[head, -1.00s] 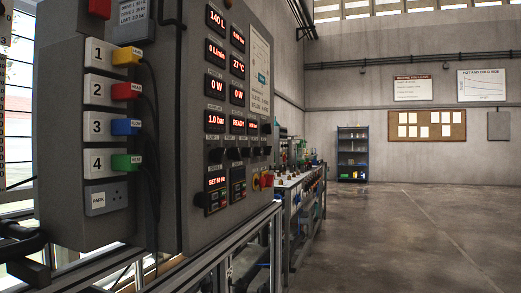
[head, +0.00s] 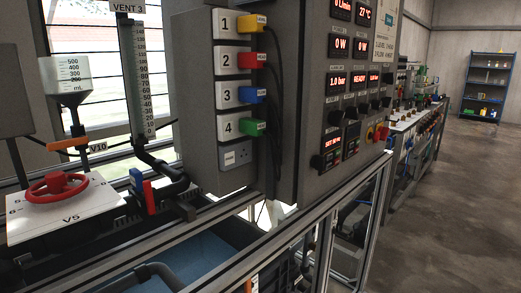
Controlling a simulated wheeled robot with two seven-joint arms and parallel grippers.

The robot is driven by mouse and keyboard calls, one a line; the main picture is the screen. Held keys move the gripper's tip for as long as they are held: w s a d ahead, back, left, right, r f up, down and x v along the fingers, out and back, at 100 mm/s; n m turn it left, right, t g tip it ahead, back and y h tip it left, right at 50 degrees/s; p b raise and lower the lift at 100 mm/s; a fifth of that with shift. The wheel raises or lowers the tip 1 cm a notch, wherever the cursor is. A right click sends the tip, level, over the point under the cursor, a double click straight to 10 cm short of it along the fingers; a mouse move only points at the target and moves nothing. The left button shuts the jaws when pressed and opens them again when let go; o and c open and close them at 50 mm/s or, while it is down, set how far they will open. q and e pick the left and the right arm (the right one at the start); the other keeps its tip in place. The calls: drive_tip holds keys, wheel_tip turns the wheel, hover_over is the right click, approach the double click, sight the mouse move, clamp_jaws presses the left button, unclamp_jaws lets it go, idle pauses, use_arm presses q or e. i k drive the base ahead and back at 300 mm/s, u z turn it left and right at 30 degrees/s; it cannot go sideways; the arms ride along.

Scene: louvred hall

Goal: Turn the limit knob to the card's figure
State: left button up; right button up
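A grey control panel (head: 309,170) stands in the middle of the head view, seen at a slant. A row of small black knobs (head: 363,109) runs along its face below the red displays (head: 335,79). I cannot tell which knob is the limit knob, and their labels are too small to read. A white card (head: 387,38) with print is on the panel's upper right, cut by the top edge of the picture; its figure is not legible. Neither of my grippers shows.
Numbered sockets with coloured plugs (head: 252,91) and hanging black leads are on the panel's side. A red handwheel (head: 57,187) marked V5 is at left. A metal frame rail (head: 240,228) runs in front. Open floor (head: 470,220) lies at right.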

sight(376, 105)
drive_tip(key=k, duration=0.65)
drive_tip(key=z, duration=0.8)
drive_tip(key=i, duration=0.75)
drive_tip(key=z, duration=0.7)
drive_tip(key=i, duration=1)
drive_tip(key=u, duration=0.45)
